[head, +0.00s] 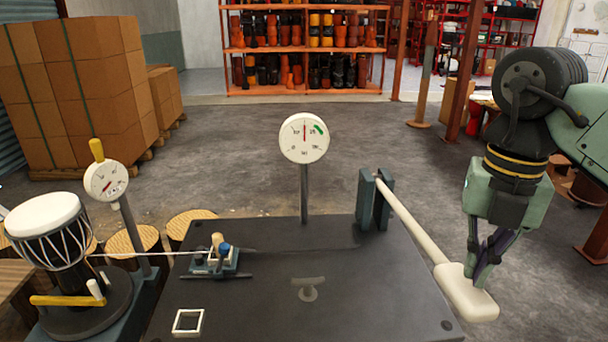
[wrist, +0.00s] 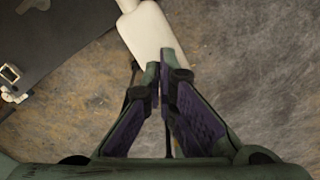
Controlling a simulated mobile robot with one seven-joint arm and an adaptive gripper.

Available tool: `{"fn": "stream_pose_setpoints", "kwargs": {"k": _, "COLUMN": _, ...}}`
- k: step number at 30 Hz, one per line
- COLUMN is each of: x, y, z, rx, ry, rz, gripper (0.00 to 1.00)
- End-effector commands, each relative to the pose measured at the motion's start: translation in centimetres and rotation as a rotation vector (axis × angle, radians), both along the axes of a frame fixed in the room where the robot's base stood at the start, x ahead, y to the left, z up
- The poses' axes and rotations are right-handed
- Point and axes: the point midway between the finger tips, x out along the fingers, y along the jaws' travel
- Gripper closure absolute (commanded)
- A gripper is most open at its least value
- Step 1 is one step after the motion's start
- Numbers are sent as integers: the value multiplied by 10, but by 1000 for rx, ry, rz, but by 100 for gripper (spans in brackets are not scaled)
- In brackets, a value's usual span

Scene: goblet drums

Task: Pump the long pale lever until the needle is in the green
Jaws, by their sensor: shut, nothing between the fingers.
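The long pale lever (head: 412,222) runs from a dark blue-grey bracket (head: 375,200) down to the right, ending in a wide flat paddle (head: 458,287) beyond the bench's right edge. The paddle also shows in the wrist view (wrist: 151,31). My gripper (head: 483,284) is shut and empty, pointing down, its fingertips at the paddle; I cannot tell whether they touch it. In the wrist view my fingertips (wrist: 162,62) overlap the paddle's near end. The white round gauge (head: 304,138) stands on a post; its red needle points straight up, left of the green mark at upper right.
The dark bench top (head: 330,290) carries a small clamp-like device (head: 216,260) with a cord to a goblet drum (head: 47,232) at left. A smaller dial (head: 106,182) stands beside the drum. Stacked boxes (head: 80,90) and a drum shelf (head: 304,48) are behind. Floor right of the bench is clear.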

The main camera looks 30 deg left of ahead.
Motion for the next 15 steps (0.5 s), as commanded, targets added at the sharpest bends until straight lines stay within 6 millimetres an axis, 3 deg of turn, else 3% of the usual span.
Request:
{"fn": "stream_pose_setpoints", "kwargs": {"k": 11, "x": 0, "y": 0, "z": 0, "rx": 0, "ry": 0, "rz": 0, "gripper": 100}}
{"fn": "stream_pose_setpoints", "kwargs": {"k": 15, "x": 0, "y": 0, "z": -13, "rx": 0, "ry": 0, "rz": 0, "gripper": 100}}
